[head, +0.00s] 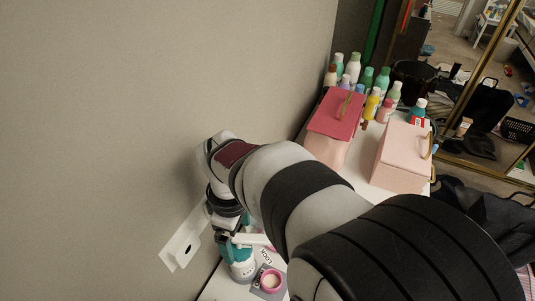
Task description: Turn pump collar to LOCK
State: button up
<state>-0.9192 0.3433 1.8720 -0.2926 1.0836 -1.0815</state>
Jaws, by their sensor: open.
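A white pump bottle (243,270) stands on the white surface at the bottom of the head view, near the wall. Its collar (237,253) is teal, and a white spout (254,239) points to the right. Lettering that seems to read LOCK (266,256) shows just right of the bottle. My gripper (230,236) comes down from above at the pump top, around or right beside it. It is open. The fingertips are small and partly covered, so contact with the collar cannot be told.
A pink jar (270,281) stands right of the bottle. A white wall plate (184,246) is close on the left. Farther back are a dark pink box (337,113), a pale pink box (402,155) and several small bottles (372,93). My arm covers much of the surface.

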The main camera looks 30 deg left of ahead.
notch_tip(320, 180, up, 12)
jog(key=shift+r, duration=0.1)
